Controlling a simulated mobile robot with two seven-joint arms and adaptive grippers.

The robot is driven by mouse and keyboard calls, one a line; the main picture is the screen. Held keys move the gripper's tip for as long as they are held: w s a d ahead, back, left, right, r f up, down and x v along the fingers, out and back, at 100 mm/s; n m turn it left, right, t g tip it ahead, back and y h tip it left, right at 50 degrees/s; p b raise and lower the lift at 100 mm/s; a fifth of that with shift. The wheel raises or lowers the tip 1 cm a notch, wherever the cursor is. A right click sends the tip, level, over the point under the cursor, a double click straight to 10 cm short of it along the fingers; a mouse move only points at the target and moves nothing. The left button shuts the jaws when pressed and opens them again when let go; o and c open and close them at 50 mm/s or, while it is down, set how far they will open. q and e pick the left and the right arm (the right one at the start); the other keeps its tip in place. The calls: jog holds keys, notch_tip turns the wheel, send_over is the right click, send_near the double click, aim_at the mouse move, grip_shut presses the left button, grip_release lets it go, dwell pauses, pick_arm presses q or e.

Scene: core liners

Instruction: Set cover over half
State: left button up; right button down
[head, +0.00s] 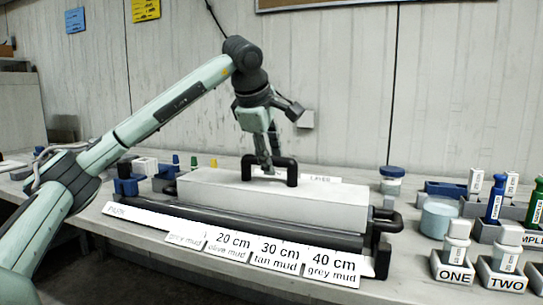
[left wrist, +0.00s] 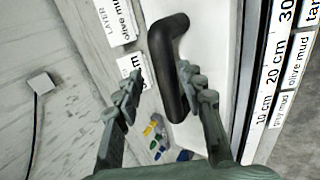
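The white box-shaped cover (head: 275,208) lies level over the long dark liner half (head: 340,240) on the bench. Whether it is fully seated cannot be told. A black handle (head: 291,174) stands on its top, and the handle (left wrist: 168,70) also shows in the left wrist view. My left gripper (head: 268,168) points down at this handle from above. In the left wrist view its fingers (left wrist: 160,75) are apart, with the handle between them. The right finger overlaps the handle, and a gap shows at the left finger. My right gripper is not in view.
A label strip (head: 282,254) with mud depths runs along the front of the liner. Blocks marked ONE (head: 453,268) and TWO (head: 502,274), a round jar (head: 438,217) and blue and green bottles stand at the right. Small coloured items sit behind at the left.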

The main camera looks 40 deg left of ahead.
pick_arm(q)
jog(key=shift+r, duration=0.15)
jog(key=shift+r+p, duration=0.3)
jog(key=shift+r, duration=0.1)
jog(key=shift+s+d+r, duration=0.1)
jog(key=shift+s+r, duration=0.1)
jog(key=shift+r, duration=0.3)
jog(key=v, duration=1.1)
jog(key=shift+p, duration=0.45)
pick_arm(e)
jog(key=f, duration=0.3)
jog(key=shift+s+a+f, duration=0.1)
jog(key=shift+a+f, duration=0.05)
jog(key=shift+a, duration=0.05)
pick_arm(q)
jog(key=shift+s+f, duration=0.1)
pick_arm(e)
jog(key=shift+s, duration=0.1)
